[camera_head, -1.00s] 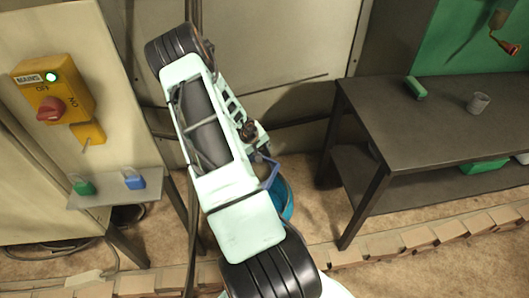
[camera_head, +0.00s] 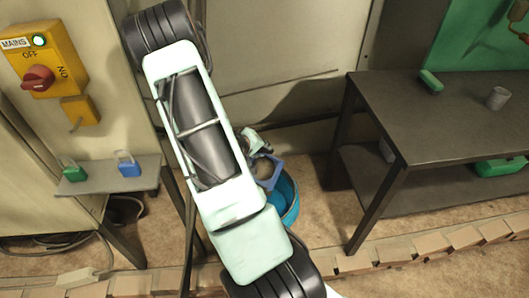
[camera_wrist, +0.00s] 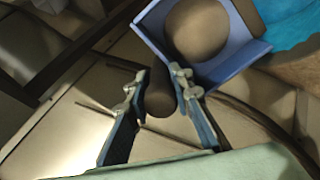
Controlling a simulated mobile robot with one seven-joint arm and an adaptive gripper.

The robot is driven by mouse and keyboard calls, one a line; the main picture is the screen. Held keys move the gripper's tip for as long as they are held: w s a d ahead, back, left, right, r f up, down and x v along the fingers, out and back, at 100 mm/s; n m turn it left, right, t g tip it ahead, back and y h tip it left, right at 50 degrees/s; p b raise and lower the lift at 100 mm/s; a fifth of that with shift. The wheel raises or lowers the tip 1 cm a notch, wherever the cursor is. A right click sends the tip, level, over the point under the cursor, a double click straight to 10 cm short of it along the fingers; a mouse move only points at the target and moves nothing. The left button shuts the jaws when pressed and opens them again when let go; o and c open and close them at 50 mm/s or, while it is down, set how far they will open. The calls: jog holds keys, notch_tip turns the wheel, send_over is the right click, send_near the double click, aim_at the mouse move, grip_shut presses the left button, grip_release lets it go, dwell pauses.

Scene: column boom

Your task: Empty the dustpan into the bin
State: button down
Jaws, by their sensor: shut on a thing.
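My gripper (camera_wrist: 160,82) is shut on the dark handle (camera_wrist: 161,95) of a blue dustpan (camera_wrist: 234,63). A round brown heap (camera_wrist: 197,28) lies in the pan in the wrist view. In the head view the dustpan (camera_head: 272,182) is beyond my arm, overlapping the left part of the blue bin (camera_head: 289,205); the heap (camera_head: 264,168) shows in it. The bin (camera_wrist: 288,22) also shows at the top right of the wrist view, beside the pan. My arm hides part of the bin, and I cannot tell the pan's height above its rim.
A dark workbench (camera_head: 440,125) stands right of the bin, bearing a green brush-like block (camera_head: 431,81) and a grey cup (camera_head: 498,98). At left are a yellow switch box (camera_head: 42,60) and a shelf (camera_head: 105,182) with two padlocks. Bricks (camera_head: 415,248) line the floor.

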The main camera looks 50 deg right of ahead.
jog(key=shift+s+a+f+h+b, duration=0.1)
jog(key=shift+a+f+h+b, duration=0.1)
jog(key=shift+a+h+b, duration=0.3)
jog(key=f+b, duration=0.2)
jog(key=b, duration=0.1)
jog(key=shift+a+f+b, duration=0.15)
jog(key=shift+a+b, duration=0.05)
jog(key=shift+b, duration=0.1)
jog(key=shift+s+a+r+t+h+b, duration=0.15)
jog(key=shift+a+h+b, duration=0.15)
jog(key=shift+a+h, duration=0.25)
jog(key=shift+s+a+r+t+h+b, duration=0.15)
jog(key=shift+a+h+b, duration=0.25)
jog(key=shift+a, duration=0.4)
jog(key=shift+s+a+r+t+h+b, duration=0.1)
jog(key=shift+a+r+h+b, duration=0.15)
jog(key=shift+a+h, duration=0.3)
jog(key=shift+a, duration=0.15)
